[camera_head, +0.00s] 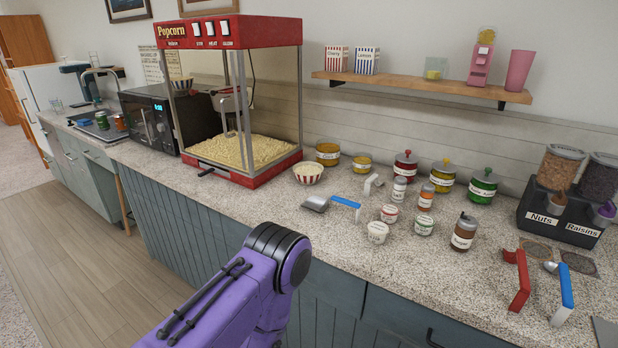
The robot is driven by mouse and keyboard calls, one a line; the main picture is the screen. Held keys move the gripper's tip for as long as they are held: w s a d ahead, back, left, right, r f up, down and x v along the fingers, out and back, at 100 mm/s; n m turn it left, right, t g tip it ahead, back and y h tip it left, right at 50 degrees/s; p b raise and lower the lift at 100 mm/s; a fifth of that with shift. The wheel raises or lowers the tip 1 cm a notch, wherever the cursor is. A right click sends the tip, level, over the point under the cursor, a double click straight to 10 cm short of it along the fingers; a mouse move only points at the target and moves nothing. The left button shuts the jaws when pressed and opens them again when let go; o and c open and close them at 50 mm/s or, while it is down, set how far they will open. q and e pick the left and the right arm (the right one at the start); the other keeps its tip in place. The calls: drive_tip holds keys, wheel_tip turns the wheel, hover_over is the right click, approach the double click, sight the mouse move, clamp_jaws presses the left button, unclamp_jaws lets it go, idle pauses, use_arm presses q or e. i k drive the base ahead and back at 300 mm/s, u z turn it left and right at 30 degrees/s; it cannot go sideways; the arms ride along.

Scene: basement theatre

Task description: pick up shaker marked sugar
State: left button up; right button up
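Several small labelled shakers and jars stand upright on the speckled counter (330,240). A white-labelled shaker with a light top (399,188) stands beside an orange shaker (425,199). A taller brown shaker with a dark lid (464,232) stands nearer the front. Their labels are too small to read, so I cannot tell which is marked sugar. A purple arm link of mine (225,305) rises at the bottom, in front of the counter. Neither gripper shows in the head view.
Low jars (378,232) stand left of the brown shaker. Lidded pots, including a green one (482,186), stand behind. A metal scoop (320,203) lies left. Red (520,280) and blue (563,296) handled scoops lie right. A popcorn machine (228,28) and nuts dispenser (541,219) flank them.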

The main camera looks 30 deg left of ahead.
sight(465, 230)
drive_tip(key=z, duration=0.1)
drive_tip(key=k, duration=0.45)
drive_tip(key=u, duration=1.05)
drive_tip(key=i, duration=0.95)
drive_tip(key=z, duration=0.45)
